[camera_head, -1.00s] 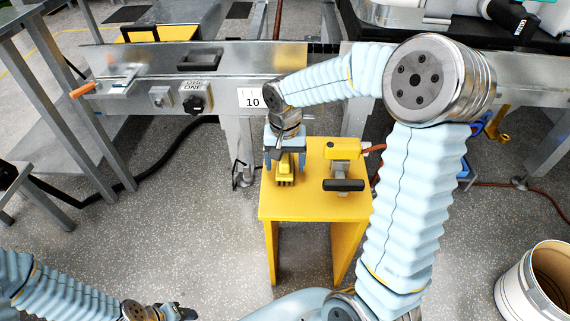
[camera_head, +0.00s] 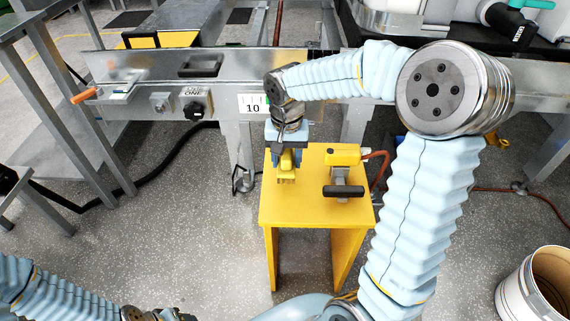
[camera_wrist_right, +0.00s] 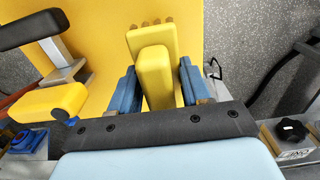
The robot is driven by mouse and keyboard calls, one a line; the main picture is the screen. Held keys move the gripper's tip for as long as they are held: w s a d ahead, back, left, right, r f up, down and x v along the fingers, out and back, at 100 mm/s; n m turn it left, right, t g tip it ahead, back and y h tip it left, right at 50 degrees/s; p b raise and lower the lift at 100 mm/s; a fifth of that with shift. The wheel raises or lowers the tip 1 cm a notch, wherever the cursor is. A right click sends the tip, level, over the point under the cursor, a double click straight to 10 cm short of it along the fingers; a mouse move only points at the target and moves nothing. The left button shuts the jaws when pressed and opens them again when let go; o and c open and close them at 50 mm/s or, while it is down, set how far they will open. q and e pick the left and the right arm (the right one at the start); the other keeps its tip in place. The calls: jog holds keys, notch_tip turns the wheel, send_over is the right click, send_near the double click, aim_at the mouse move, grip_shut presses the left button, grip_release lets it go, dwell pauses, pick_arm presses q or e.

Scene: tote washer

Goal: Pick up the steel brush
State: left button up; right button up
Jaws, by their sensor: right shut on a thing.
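The steel brush (camera_head: 287,161), a yellow block with short brown bristle tufts, is between the blue fingers of my right gripper (camera_head: 287,150) at the left side of the yellow stand. In the right wrist view the brush (camera_wrist_right: 155,75) sits upright between both fingers of my right gripper (camera_wrist_right: 158,88), which is shut on it. The bristle end points away toward the stand top; whether it touches the surface I cannot tell. My left gripper (camera_head: 172,314) is cut off at the lower edge of the head view, and its fingers are unclear.
The yellow stand (camera_head: 310,210) also bears a yellow tool with a black handle (camera_head: 343,191) and a red hose, right of the brush. A steel washer frame with a black knob (camera_head: 194,111) runs behind. A white bucket (camera_head: 512,290) stands at lower right.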

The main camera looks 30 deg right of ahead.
jog(key=s+d+r, duration=0.4)
jog(key=s+r, duration=0.5)
jog(key=s, duration=0.4)
jog(key=o, duration=0.5)
jog(key=shift+w, duration=0.1)
grip_shut()
jog(key=shift+a, duration=0.1)
